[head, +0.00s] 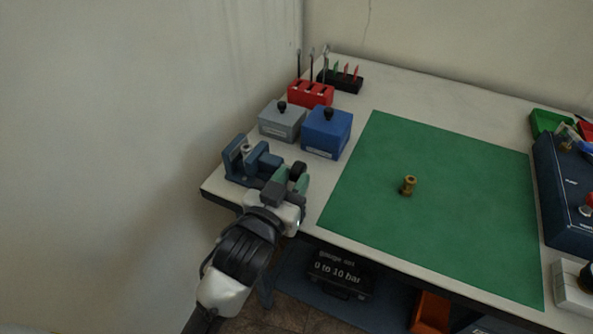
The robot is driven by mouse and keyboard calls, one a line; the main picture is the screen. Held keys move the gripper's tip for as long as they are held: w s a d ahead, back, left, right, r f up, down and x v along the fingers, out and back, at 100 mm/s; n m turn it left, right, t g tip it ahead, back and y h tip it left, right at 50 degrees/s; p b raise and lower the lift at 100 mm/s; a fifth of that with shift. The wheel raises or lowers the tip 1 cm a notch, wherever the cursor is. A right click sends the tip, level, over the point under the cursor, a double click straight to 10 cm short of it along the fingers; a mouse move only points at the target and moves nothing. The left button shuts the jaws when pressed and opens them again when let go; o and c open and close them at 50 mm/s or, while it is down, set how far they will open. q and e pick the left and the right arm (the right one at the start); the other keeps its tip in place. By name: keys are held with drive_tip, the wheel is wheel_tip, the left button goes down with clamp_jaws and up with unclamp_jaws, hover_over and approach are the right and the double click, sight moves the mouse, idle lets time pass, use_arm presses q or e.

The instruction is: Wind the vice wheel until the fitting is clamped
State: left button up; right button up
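The blue vice (238,166) stands at the table's left front corner. A small pale metal piece (246,150) shows at its jaws; I cannot tell whether the jaws press on it. The black vice wheel (297,168) is at the vice's right end. My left gripper (292,178) is at the wheel, its green-tipped fingers close around or against it. The gripper hides part of the wheel and spindle, so the grip is unclear. A brass fitting (408,186) stands upright on the green mat (450,220). My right gripper is out of view.
A grey box (282,122) and a blue box (326,134), both with black knobs, stand just behind the vice. A red tool holder (311,94) and a black rack (340,81) are farther back. A blue unit (565,195) stands at right. The mat is mostly clear.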

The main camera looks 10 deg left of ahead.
use_arm(q)
drive_tip(key=shift+x, duration=1.05)
drive_tip(key=shift+c, duration=0.2)
clamp_jaws()
drive_tip(key=r+g+p, duration=0.1)
drive_tip(key=g+p, duration=0.1)
drive_tip(key=p, duration=0.6)
drive_tip(key=shift+r+y, duration=0.15)
drive_tip(key=shift+y, duration=0.15)
drive_tip(key=g+y+p, duration=0.1)
drive_tip(key=g+p, duration=0.3)
drive_tip(key=p, duration=0.8)
drive_tip(key=shift+w, duration=0.1)
drive_tip(key=shift+f+g+y+p, duration=0.3)
drive_tip(key=shift+f+g+p, duration=0.2)
drive_tip(key=shift+p, duration=0.55)
